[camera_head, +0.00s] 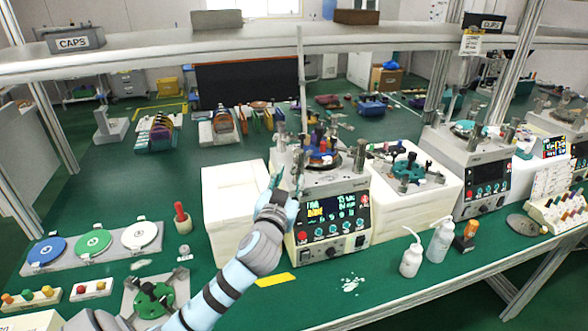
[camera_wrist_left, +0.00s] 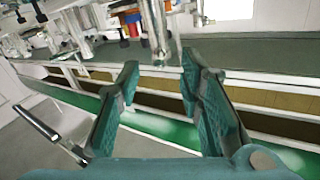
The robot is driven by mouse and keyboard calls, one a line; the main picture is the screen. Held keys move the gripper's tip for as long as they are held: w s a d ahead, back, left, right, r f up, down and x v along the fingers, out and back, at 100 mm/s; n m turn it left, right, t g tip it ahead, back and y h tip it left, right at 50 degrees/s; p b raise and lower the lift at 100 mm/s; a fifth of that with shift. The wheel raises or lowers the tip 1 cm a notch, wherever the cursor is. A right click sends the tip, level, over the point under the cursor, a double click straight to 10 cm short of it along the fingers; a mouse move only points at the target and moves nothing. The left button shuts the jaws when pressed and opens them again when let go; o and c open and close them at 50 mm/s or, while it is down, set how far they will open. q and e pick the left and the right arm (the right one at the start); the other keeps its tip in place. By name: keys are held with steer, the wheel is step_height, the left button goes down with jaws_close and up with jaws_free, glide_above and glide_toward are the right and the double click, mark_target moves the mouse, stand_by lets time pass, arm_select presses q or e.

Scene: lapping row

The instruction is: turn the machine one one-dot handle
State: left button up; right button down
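The nearest lapping machine (camera_head: 333,217), with a lit panel, stands at the middle of the bench; I take it to be machine one. Metal posts and fittings stand on its top around a round plate. I cannot make out a one-dot mark on any handle. My left gripper (camera_head: 284,182) is at the machine's upper left front, partly in front of it. In the left wrist view its two green-padded fingers (camera_wrist_left: 160,78) are apart with nothing between them. A metal post (camera_wrist_left: 156,28) shows beyond the fingertips, and a metal lever (camera_wrist_left: 46,128) lies left of them. My right gripper is not in view.
White blocks stand at the machine's left (camera_head: 232,205) and right (camera_head: 425,205). White bottles (camera_head: 411,259) stand at the front right. A red-handled tool (camera_head: 182,218) and coloured discs (camera_head: 93,243) are at left. A second machine (camera_head: 468,170) stands further right. A shelf (camera_head: 250,38) crosses above.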

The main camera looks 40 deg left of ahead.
mark_target(292, 174)
arm_select(q)
steer(key=x, duration=0.5)
steer(key=shift+w, duration=0.2)
steer(key=shift+a, duration=0.1)
jaws_close()
